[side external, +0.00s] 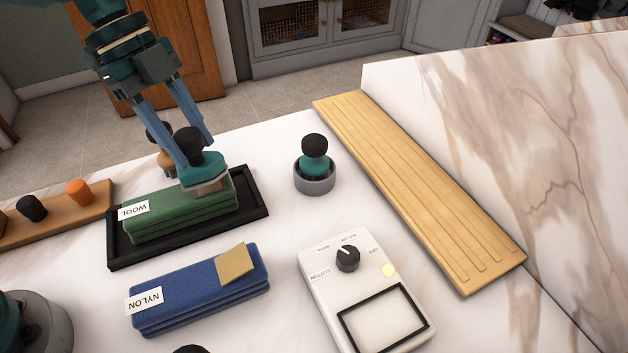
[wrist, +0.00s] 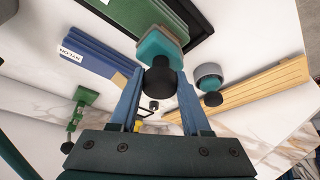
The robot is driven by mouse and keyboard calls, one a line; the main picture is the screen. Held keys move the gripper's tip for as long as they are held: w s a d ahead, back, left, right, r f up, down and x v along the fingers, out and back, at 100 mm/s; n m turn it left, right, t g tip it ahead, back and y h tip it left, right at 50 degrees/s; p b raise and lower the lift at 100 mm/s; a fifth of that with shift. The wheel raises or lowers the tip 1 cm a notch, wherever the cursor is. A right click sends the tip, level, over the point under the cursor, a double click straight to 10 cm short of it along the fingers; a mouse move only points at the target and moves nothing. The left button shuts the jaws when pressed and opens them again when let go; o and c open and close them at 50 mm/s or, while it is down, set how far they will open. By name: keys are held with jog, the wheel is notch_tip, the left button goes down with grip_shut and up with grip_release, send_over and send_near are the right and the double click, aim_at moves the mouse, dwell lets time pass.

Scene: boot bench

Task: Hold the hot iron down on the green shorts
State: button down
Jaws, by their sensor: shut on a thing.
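The green shorts (side external: 165,212) are a folded stack with a WOOL label, lying in a black tray (side external: 118,258). The iron (side external: 207,168) has a black knob, a teal body and a pale sole. It sits upright at the right end of the green stack and appears to touch its top. My gripper (side external: 198,160) is shut on the iron, one finger on each side of it. In the wrist view the iron (wrist: 160,45) shows between my fingers (wrist: 159,90), over the green cloth (wrist: 140,14). The sole's underside is hidden.
A blue NYLON stack (side external: 200,290) with a tan patch lies in front. A white dial box (side external: 325,285) has a lit yellow lamp. A teal, black-knobbed piece (side external: 315,158) stands in a grey cup (side external: 314,182). A wooden board (side external: 420,190) lies right; a peg rack (side external: 55,215) left.

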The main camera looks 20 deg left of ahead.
jog(key=shift+r, duration=2.8)
